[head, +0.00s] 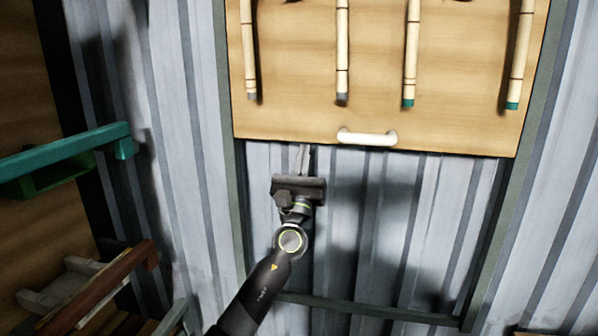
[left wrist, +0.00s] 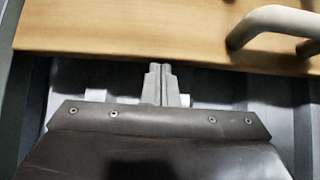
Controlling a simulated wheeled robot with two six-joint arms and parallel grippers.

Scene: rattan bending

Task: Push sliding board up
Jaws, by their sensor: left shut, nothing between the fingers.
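The sliding board (head: 375,70) is a light wooden panel set high in a frame against the corrugated wall, with a white handle (head: 367,138) near its bottom edge. My left gripper (head: 303,158) is shut and empty, its fingertips at the board's bottom edge, left of the handle. In the left wrist view the shut fingers (left wrist: 162,75) point at the lower edge of the board (left wrist: 130,30), with the handle (left wrist: 275,20) to the right. I cannot tell whether the fingertips touch the edge. My right gripper is not in view.
Several rattan sticks (head: 411,50) hang on the board. Dark side rails (head: 490,240) and a lower crossbar (head: 370,311) frame the open space below it. A green bar (head: 70,150) and a brown wooden bar (head: 100,285) jut in at the left.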

